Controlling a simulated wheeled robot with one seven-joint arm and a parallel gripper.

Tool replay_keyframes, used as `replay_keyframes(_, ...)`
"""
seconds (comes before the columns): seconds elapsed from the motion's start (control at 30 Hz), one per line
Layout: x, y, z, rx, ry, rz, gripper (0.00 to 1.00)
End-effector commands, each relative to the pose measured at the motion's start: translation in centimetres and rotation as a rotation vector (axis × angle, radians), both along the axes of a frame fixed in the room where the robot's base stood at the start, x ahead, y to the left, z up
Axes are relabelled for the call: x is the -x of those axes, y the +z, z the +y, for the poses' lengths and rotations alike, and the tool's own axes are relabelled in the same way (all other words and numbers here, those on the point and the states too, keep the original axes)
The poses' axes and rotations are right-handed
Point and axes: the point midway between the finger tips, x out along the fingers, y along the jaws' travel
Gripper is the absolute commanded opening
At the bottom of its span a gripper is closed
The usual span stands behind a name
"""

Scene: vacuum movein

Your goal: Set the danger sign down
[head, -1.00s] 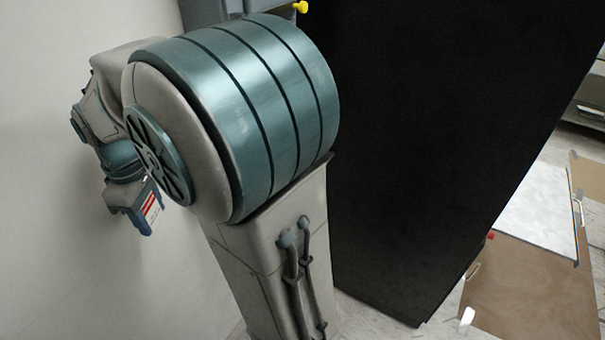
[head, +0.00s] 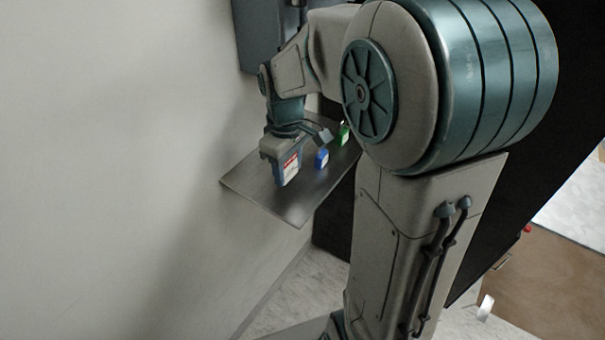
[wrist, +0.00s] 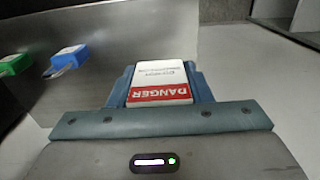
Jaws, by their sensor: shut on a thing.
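The danger sign (wrist: 160,84) is a white tag with a red band reading DANGER, seen upside down in the wrist view. My gripper (wrist: 160,90) is shut on it, with a blue finger on each side. In the head view the sign (head: 290,168) hangs below my gripper (head: 286,180), over the dark shelf (head: 270,204). I cannot tell whether the sign touches the shelf.
A blue padlock (head: 321,158) and a green padlock (head: 343,133) stand on the shelf beside my gripper; the blue one (wrist: 69,58) also shows in the wrist view. A pale wall (head: 120,150) borders the shelf on the left. The shelf's front part is bare.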

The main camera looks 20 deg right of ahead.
Motion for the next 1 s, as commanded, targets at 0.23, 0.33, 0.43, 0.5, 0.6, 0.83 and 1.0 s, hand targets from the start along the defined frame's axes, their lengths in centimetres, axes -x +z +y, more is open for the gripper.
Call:
replay_keyframes(0.23,0.0,-3.0,-0.3,0.0,-0.006,0.002,0.23)
replay_keyframes(0.33,0.1,-4.5,-0.3,0.0,-0.006,0.004,0.23)
replay_keyframes(0.43,0.0,-5.8,-0.3,0.0,-0.005,0.004,0.23)
replay_keyframes(0.5,0.0,-6.3,-0.2,0.001,-0.005,0.001,0.23)
replay_keyframes(0.6,0.0,-6.5,-0.2,0.0,-0.005,-0.001,0.23)
replay_keyframes(0.83,0.0,-6.7,-0.2,0.0,-0.005,-0.001,0.23)
replay_keyframes(1.0,0.0,-6.8,-0.2,0.0,-0.005,-0.001,0.67)
